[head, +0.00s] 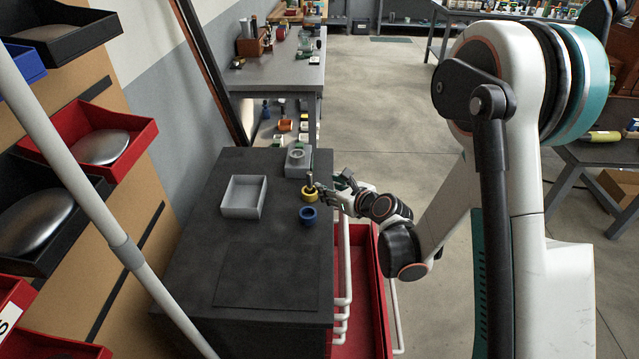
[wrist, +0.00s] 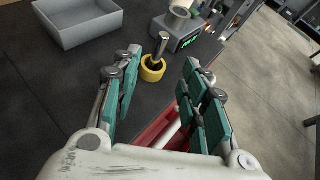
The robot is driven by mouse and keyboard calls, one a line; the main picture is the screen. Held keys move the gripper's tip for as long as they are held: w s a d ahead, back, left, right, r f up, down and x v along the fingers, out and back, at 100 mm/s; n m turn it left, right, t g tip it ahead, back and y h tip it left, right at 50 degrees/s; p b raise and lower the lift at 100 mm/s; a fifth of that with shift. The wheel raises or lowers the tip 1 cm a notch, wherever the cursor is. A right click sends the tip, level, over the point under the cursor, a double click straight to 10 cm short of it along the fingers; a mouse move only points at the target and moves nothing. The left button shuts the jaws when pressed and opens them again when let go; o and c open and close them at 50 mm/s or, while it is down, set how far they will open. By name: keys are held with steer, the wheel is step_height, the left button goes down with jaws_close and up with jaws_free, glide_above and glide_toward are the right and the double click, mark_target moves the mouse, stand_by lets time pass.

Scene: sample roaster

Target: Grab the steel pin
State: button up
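The steel pin (head: 310,180) stands upright in a yellow ring-shaped holder (head: 309,195) near the right edge of the dark bench top. In the wrist view the pin (wrist: 162,46) rises from the yellow holder (wrist: 152,69), its lower end hidden inside. My gripper (head: 326,192) is just right of the pin at the bench edge. In the wrist view my gripper (wrist: 161,66) is open, with its teal-padded fingers spread and nothing held. The pin shows ahead, in the gap between the fingers, apart from them.
A blue ring-shaped holder (head: 308,215) sits in front of the yellow one. A grey open tray (head: 244,197) lies to the left. A grey device (head: 298,162) stands behind the pin. The front bench top is clear. A red cart (head: 370,290) stands at right.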

mark_target(311, 180)
steer(key=shift+m, duration=0.4)
steer(key=p+x, duration=0.1)
steer(key=x, duration=0.3)
steer(key=p+x, duration=0.1)
steer(key=x, duration=0.3)
steer(key=shift+w+d+f, duration=0.1)
steer(key=shift+d+f, duration=0.05)
steer(key=shift+f, duration=0.3)
steer(key=shift+b+x, duration=1.25)
steer(key=shift+x, duration=1.7)
steer(key=shift+r, duration=0.1)
jaws_close()
